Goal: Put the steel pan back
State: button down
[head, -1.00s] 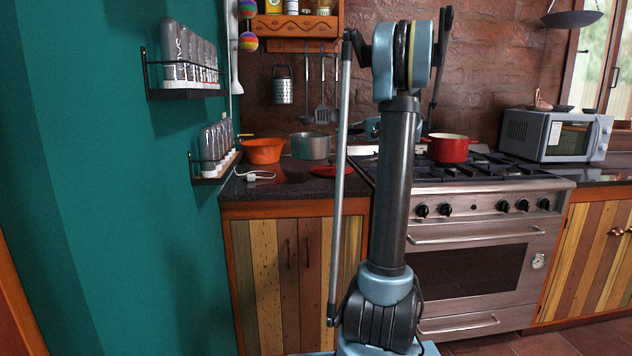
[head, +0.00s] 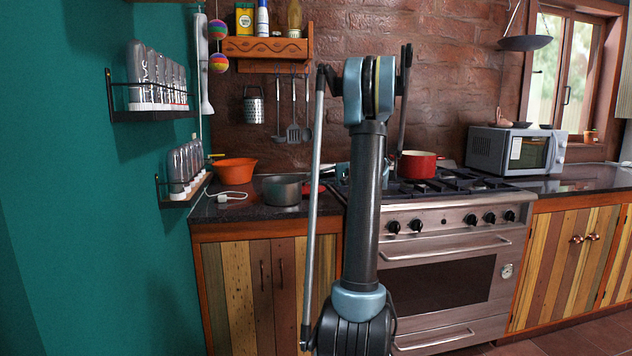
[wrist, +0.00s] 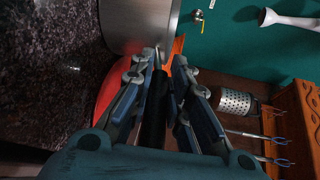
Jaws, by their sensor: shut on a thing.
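The steel pan (head: 282,190) is upright over the left counter in the head view, in front of the orange bowl. Its grey side also shows at the top of the wrist view (wrist: 135,25). My gripper (wrist: 162,72) is shut on the pan's dark handle (wrist: 153,115), which runs between the fingers. In the head view my arm hides most of the gripper. I cannot tell whether the pan's base touches the counter. A flat red piece (wrist: 108,88) shows beside the pan in the wrist view.
An orange bowl (head: 235,170) and a white cable (head: 232,196) lie on the counter (head: 225,211). A red pot (head: 418,165) stands on the stove (head: 460,183) to the right. Bottle shelves (head: 150,114) are on the left wall, and utensils (head: 293,132) hang behind the counter.

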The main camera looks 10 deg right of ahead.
jog(key=c, duration=1.5)
grip_release()
jog(key=v, duration=1.2)
jog(key=s+a+f+n+g+h, duration=0.1)
jog(key=s+a+f+g+h, duration=0.2)
jog(key=s+a, duration=0.6)
jog(key=s+a+f+n+g+h, duration=0.1)
jog(key=s+a+f+h, duration=0.2)
jog(key=s+a+f, duration=0.5)
jog(key=s+f+n+h, duration=0.1)
jog(key=s+f, duration=0.3)
jog(key=s, duration=0.4)
jog(key=s+d+f+n+h, duration=0.1)
jog(key=s+f+n+h, duration=0.1)
jog(key=s+f+h, duration=0.2)
jog(key=s+d+f+n+g+h, duration=0.1)
jog(key=s+f+n+h, duration=0.1)
jog(key=s+f, duration=0.4)
jog(key=shift+s+d+f+h, duration=0.1)
jog(key=shift+s+h, duration=0.15)
jog(key=shift+s, duration=1.15)
jog(key=shift+s+d+h, duration=0.1)
jog(key=shift+s+h, duration=0.15)
jog(key=shift+s, duration=1.2)
